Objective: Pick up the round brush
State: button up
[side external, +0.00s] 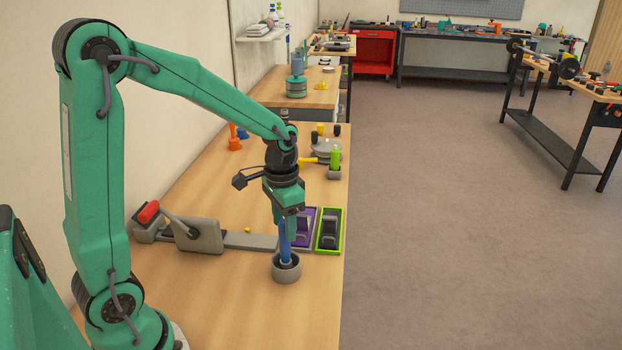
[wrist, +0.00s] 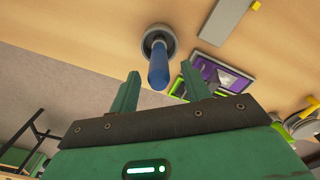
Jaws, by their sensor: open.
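The round brush shows as a blue handle (side external: 285,249) standing upright in a grey round cup (side external: 286,274) on the wooden bench. In the wrist view, the blue handle (wrist: 158,66) rises from the grey cup (wrist: 158,33), and its end comes toward my fingers. The brush's lower end is hidden in the cup. My gripper (side external: 288,217) points down right above the handle. In the wrist view, my gripper (wrist: 161,74) has its two green fingers spread apart, with the handle's end in the gap between their tips. I cannot tell whether either finger touches it.
A purple tray (side external: 314,211) and a green tray (side external: 342,212) holding dark items sit just behind the cup. A grey lever device (side external: 198,236) with a red handle (side external: 148,211) lies to the left. The bench's right edge is close; its front is clear.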

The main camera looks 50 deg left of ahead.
aim_at(285, 248)
jog(key=shift+f, duration=2.55)
jog(key=shift+c, duration=0.2)
grip_shut()
